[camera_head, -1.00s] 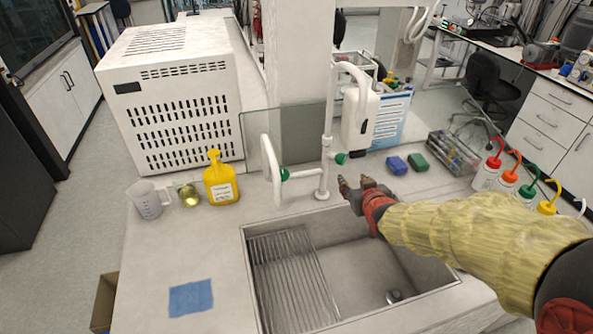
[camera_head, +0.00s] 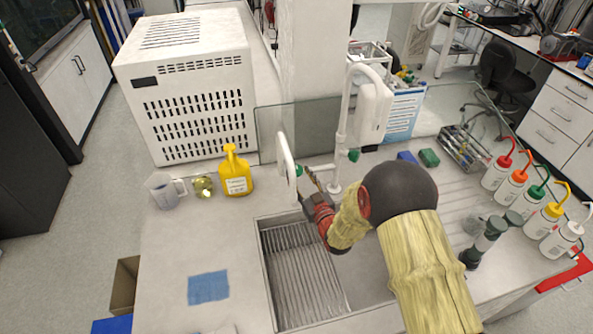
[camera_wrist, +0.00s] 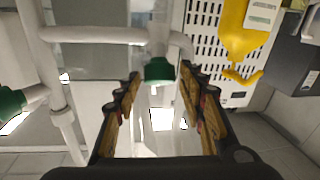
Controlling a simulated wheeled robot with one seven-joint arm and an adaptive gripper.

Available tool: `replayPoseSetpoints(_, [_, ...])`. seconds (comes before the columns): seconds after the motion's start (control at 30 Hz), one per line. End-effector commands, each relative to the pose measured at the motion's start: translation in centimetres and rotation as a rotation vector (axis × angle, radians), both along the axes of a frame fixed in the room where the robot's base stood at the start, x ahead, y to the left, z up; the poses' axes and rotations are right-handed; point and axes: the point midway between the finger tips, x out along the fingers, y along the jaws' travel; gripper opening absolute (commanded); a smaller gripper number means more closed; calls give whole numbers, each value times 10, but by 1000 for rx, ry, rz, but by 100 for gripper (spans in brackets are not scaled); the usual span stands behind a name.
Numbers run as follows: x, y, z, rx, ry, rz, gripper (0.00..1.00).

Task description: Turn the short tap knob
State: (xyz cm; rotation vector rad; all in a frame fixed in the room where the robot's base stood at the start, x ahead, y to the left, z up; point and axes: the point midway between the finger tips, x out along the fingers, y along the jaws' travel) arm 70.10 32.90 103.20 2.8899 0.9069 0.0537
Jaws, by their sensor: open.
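The short tap (camera_head: 286,158) is a low white curved pipe behind the sink, with a green knob (camera_head: 299,171). The taller white tap (camera_head: 342,130) stands to its right with its own green knob (camera_head: 353,155). My gripper (camera_head: 312,182) is open and empty, close beside the short tap knob. In the wrist view the short tap knob (camera_wrist: 158,70) lines up with the gap between the open fingertips (camera_wrist: 159,82), apparently just beyond them. No contact shows. The tall tap's knob (camera_wrist: 10,102) is at the left edge there.
The sink (camera_head: 300,275) lies below my gripper. A yellow bottle (camera_head: 236,172), a beaker (camera_head: 163,192) and a glass flask (camera_head: 203,187) stand left of the taps. A glass panel (camera_head: 312,130) stands behind. Several wash bottles (camera_head: 520,185) line the right side.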

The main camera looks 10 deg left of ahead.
Motion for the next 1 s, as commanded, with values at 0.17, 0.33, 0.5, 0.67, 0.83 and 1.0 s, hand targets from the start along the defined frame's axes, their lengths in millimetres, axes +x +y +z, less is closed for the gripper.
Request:
replayPoseSetpoints(0.17, [19,13,-1,-1,1,0,40])
replayPoseSetpoints(0.33, [26,18,1,1,0,-1,40])
replayPoseSetpoints(0.5, [27,19,0,0,1,-1,40])
replayPoseSetpoints(0.67, [27,18,0,0,1,-1,36])
replayPoseSetpoints(0.83, [27,18,0,0,1,-1,26])
replayPoseSetpoints(1.0, [27,18,0,0,1,-1,16])
